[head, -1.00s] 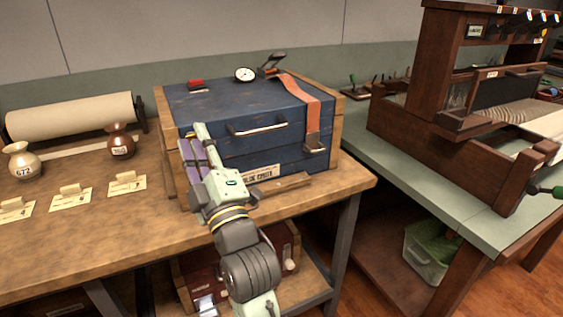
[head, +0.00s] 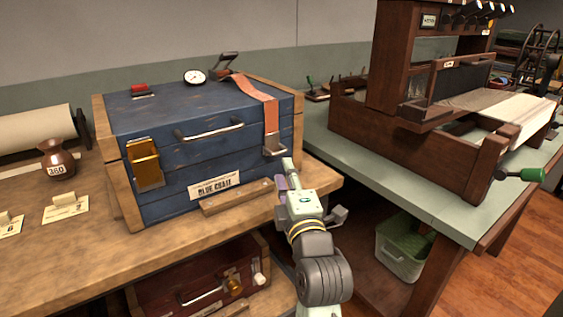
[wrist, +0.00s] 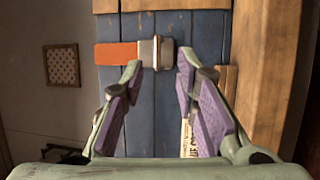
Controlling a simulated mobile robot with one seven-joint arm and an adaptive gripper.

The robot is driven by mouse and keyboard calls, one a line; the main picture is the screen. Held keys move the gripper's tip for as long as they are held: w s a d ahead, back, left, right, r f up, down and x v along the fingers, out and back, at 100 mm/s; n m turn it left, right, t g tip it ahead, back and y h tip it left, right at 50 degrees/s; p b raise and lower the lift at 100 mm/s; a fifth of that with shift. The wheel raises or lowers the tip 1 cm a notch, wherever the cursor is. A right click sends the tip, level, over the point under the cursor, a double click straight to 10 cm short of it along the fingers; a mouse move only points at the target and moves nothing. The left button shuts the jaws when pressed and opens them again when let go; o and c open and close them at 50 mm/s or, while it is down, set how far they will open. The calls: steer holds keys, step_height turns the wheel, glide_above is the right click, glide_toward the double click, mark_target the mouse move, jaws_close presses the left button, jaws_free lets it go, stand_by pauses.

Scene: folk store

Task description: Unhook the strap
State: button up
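The orange strap (head: 262,99) runs over the lid of the blue crate (head: 160,115) and down its front near the right end. Its metal buckle (head: 274,145) hangs at the strap's lower end against the crate front. In the wrist view the strap (wrist: 115,53) comes in from the left and ends at the buckle (wrist: 155,53). My gripper (head: 285,165) is just in front of and below the buckle. In the wrist view my gripper (wrist: 158,62) is open, its purple-padded fingers apart with the buckle between or just beyond the tips. Contact cannot be told.
A wooden frame (head: 120,180) holds the crate on the workbench (head: 90,225). A brass latch (head: 145,165) and a label (head: 213,187) are on its front. A gauge (head: 195,76) sits on top. A loom (head: 440,130) stands on the green table (head: 345,150) at right.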

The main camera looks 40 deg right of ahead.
mark_target(281, 153)
steer(key=x, duration=0.2)
steer(key=p+x, duration=0.1)
steer(key=x, duration=0.3)
steer(key=shift+w+r, duration=0.2)
steer(key=shift+r, duration=0.1)
steer(key=shift+c, duration=0.2)
jaws_close()
stand_by(0.3)
